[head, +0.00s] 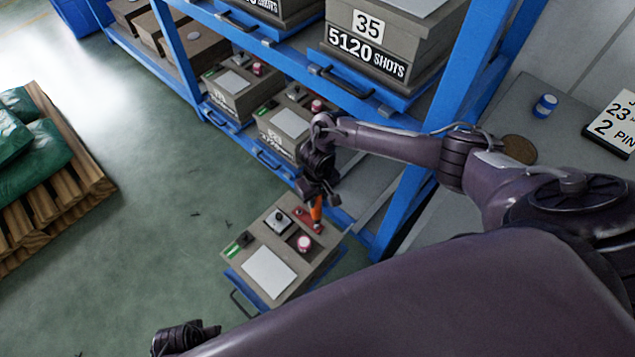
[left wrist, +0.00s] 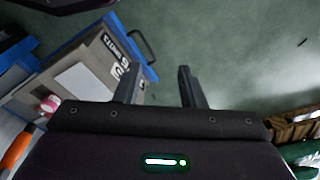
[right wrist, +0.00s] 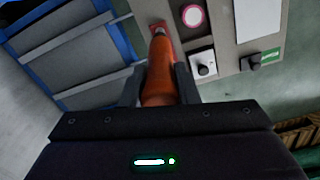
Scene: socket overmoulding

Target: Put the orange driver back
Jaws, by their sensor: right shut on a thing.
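The orange driver (head: 316,210) stands roughly upright over the red plate (head: 308,222) on top of the grey box (head: 262,232). My right gripper (head: 320,194) is shut on the driver. In the right wrist view the driver (right wrist: 158,72) lies between the fingers and its far end meets the red plate (right wrist: 160,30); whether it is seated there I cannot tell. My left gripper (left wrist: 160,85) is open and empty near the box (left wrist: 98,75); the driver (left wrist: 17,150) also shows at that view's left edge. In the head view part of the left hand (head: 185,336) shows at the bottom.
The box top carries a white card (head: 269,272), a red-and-white round item (head: 304,244), a dial (head: 278,220) and a green label (head: 236,246). A blue rack (head: 400,205) with more boxes stands behind. Green sacks on a wooden pallet (head: 60,215) are at left. The floor between is mostly clear.

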